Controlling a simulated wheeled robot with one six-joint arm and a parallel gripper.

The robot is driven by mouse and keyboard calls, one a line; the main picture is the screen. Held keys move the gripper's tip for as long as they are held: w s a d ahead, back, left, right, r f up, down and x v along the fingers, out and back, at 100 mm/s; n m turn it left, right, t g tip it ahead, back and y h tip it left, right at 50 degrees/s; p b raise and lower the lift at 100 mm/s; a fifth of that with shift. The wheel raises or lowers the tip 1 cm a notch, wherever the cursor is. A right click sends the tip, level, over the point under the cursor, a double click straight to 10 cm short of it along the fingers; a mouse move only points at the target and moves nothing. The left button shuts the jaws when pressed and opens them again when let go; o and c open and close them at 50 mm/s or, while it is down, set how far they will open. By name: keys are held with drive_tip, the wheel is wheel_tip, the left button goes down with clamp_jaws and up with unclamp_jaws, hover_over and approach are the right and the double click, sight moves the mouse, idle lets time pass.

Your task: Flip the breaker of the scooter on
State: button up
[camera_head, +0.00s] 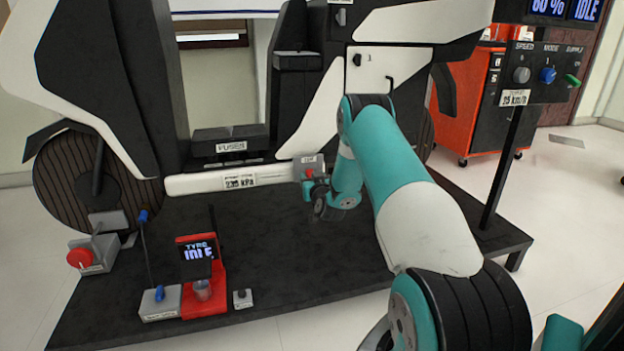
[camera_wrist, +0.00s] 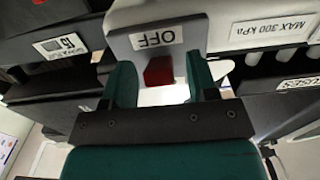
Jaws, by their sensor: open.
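The scooter (camera_head: 400,22) is a white and black body standing on a dark platform. Its breaker (camera_head: 308,160) is a small grey box at the right end of the white lower bar. In the wrist view the breaker has a red switch (camera_wrist: 158,70) below an upside-down OFF label (camera_wrist: 156,38). My gripper (camera_wrist: 163,72) is open, with one green finger on each side of the red switch. I cannot tell whether either finger touches it. In the head view my gripper (camera_head: 312,184) is at the breaker, partly hidden by my wrist.
The white bar (camera_head: 200,184) carries a kPa label. A fuse box (camera_head: 230,140) sits above it. A red tyre unit (camera_head: 205,275) reading IDLE and a grey box with a red knob (camera_head: 90,255) are at left. A control post (camera_head: 505,160) stands at right.

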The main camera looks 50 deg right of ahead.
drive_tip(key=c, duration=0.9)
